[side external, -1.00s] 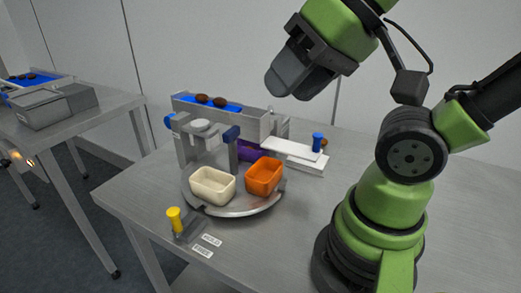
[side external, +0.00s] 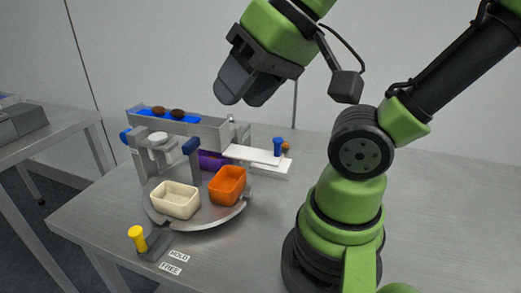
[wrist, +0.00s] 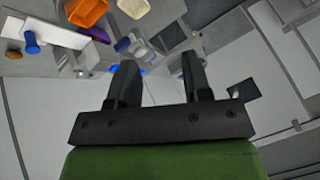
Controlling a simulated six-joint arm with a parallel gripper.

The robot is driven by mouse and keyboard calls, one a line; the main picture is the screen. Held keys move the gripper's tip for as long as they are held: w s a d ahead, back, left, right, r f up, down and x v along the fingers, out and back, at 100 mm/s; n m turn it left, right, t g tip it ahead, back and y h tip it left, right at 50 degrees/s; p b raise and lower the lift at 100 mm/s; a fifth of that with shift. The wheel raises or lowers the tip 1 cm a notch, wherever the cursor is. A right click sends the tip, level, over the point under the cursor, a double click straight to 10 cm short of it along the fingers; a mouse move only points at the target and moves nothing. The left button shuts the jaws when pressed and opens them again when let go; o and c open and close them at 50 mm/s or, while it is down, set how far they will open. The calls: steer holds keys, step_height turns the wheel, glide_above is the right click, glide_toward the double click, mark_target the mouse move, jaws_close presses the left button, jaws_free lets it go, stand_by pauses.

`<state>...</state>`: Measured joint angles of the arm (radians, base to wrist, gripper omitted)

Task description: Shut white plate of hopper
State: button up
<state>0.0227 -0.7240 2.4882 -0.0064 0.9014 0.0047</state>
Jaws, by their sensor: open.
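The white plate (side external: 250,154) sticks out to the right from the end of the grey hopper (side external: 215,131), with an upright blue knob (side external: 278,146) near its outer end. A second pale slab shows just below it. The plate (wrist: 62,36) and knob (wrist: 32,43) also show at the upper left of the wrist view. My gripper (side external: 244,98) is open and empty, high above and behind the hopper. Its two fingers (wrist: 160,68) stand apart in the wrist view with nothing between them. The plate's inner end is hidden at the hopper.
An orange box (side external: 228,185) and a cream box (side external: 175,200) stand on a round metal turntable (side external: 205,222). Dark dates (side external: 178,113) lie on a blue strip (side external: 150,112). A yellow-knobbed lever (side external: 138,238) stands by HOLD and FREE labels.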

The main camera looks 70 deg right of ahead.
steer(key=w+d+f+m+g+h, duration=0.35)
steer(key=d+m, duration=0.25)
steer(key=d, duration=0.5)
steer(key=m+g+y, duration=0.2)
steer(key=m+g, duration=0.2)
steer(key=m, duration=0.1)
glide_above(277, 139)
steer(key=shift+t, duration=0.25)
step_height(277, 139, down, 7)
steer(key=shift+a, duration=0.1)
steer(key=shift+s+f, duration=0.1)
steer(key=shift+f, duration=0.15)
step_height(277, 139, down, 10)
steer(key=shift+r, duration=0.2)
steer(key=shift+c, duration=0.3)
jaws_close()
